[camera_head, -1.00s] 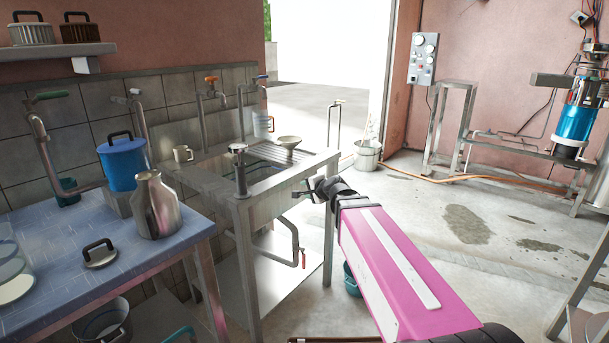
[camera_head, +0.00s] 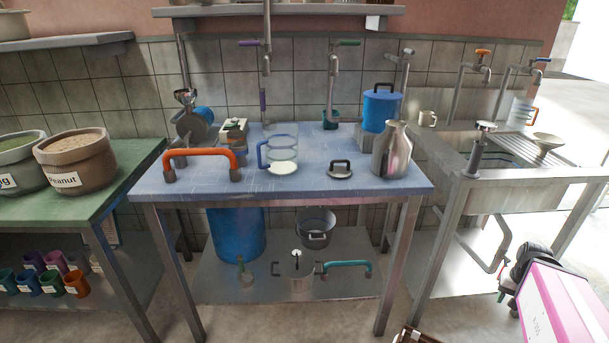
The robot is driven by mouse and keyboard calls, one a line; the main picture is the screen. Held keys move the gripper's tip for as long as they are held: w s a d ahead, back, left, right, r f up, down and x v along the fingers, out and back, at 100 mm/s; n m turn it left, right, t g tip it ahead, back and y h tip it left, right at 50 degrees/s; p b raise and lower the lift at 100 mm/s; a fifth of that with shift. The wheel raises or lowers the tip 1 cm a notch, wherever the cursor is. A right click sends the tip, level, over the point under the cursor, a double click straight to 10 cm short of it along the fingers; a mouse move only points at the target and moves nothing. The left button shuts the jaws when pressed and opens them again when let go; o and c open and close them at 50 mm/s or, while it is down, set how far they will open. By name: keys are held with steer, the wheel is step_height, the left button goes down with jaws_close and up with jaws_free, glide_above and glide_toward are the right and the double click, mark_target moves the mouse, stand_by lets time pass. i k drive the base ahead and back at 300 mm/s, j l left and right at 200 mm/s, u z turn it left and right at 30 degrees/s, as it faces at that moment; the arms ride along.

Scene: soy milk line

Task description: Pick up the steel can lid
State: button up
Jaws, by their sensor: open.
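The steel can lid (camera_head: 340,173) is a small round grey disc with a black arched handle. It lies flat on the blue tiled table (camera_head: 230,188), towards the front right, handle up. The open-topped steel can (camera_head: 391,154) stands upright just right of it, a small gap apart. My gripper (camera_head: 503,285) is at the lower right, below the sink's front edge and well away from the lid. It is open, and I see nothing in it. Its fingers are small and partly hidden by the wrist.
A clear jug (camera_head: 281,153) with a blue handle stands left of the lid, and an orange handle (camera_head: 202,154) is farther left. A blue lidded pot (camera_head: 381,110) stands behind the can. The tabletop before the lid is clear.

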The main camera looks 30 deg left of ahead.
mark_target(337, 171)
steer(key=j+u, duration=0.1)
steer(key=u, duration=0.35)
steer(key=i+u, duration=0.1)
steer(key=u, duration=0.3)
steer(key=j+u, duration=0.15)
steer(key=u, duration=0.3)
steer(key=i+u, duration=0.15)
steer(key=u, duration=0.25)
steer(key=k+j+z, duration=0.5)
steer(key=k+j, duration=0.3)
steer(key=i+j, duration=0.15)
steer(key=i, duration=0.35)
